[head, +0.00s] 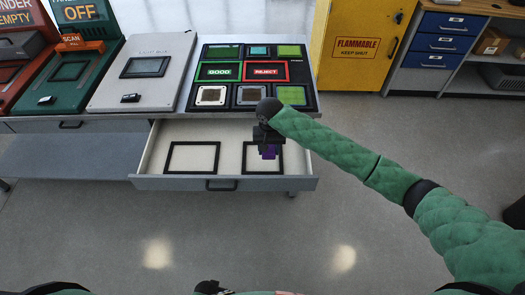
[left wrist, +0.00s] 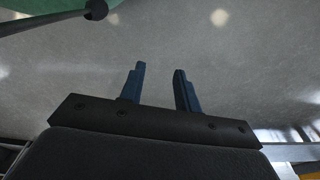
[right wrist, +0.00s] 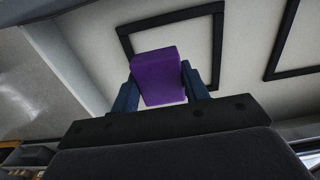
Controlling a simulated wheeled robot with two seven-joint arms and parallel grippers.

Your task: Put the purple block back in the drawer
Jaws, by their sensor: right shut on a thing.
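The purple block (right wrist: 157,75) is between the fingers of my right gripper (right wrist: 160,88), which is shut on it. In the head view the block (head: 269,153) shows just below my right gripper (head: 268,145), over the right black frame of the open drawer (head: 220,183). The right wrist view shows the block in front of the pale drawer floor and that black square frame (right wrist: 124,42). I cannot tell whether the block touches the floor.
A second black frame (head: 192,157) lies in the drawer's left half, empty. Above the drawer stand a panel (head: 231,71) with GOOD and REJECT areas and a grey device (head: 143,70). A yellow cabinet (head: 356,50) stands right. Floor in front is clear.

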